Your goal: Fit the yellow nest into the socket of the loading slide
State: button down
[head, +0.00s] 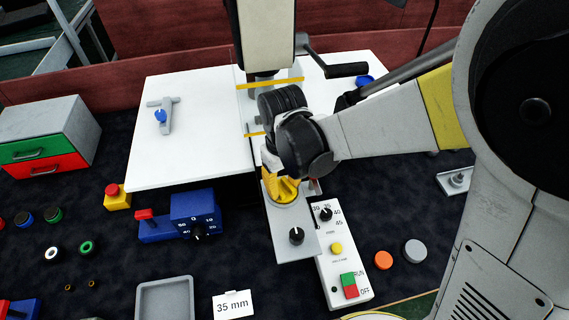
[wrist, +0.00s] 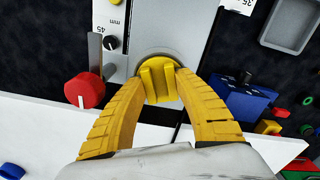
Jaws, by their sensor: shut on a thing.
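The yellow nest (wrist: 160,82) is a round yellow piece with raised upright walls. My gripper (wrist: 159,76) has two yellow fingers shut on its two sides in the wrist view. In the head view the nest (head: 284,191) is just below my gripper (head: 273,180), at the grey loading slide (head: 291,247). A round socket rim (wrist: 176,57) shows around the far side of the nest. The nest looks upright and in or right over the socket; I cannot tell whether it is fully seated. The near side of the socket is hidden by the nest and fingers.
The white table (head: 190,150) and machine column stand behind the slide. A control box (head: 343,255) with knobs and a green-red switch is right of the slide. A blue dial block (head: 195,212) is to its left. A grey tray (head: 165,299) and a "35 mm" card (head: 233,305) lie in front.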

aim_at(284, 191)
jog(key=c, duration=1)
grip_release()
jog(key=shift+o, duration=0.2)
notch_tip(284, 191, up, 12)
jog(key=p, duration=0.4)
jog(key=s+d+r+m+t, duration=0.3)
jog(key=d, duration=0.7)
jog(key=s+d+r+m+t, duration=0.3)
jog(key=s+d+m+t, duration=0.1)
jog(key=d, duration=0.7)
jog(key=shift+r, duration=0.15)
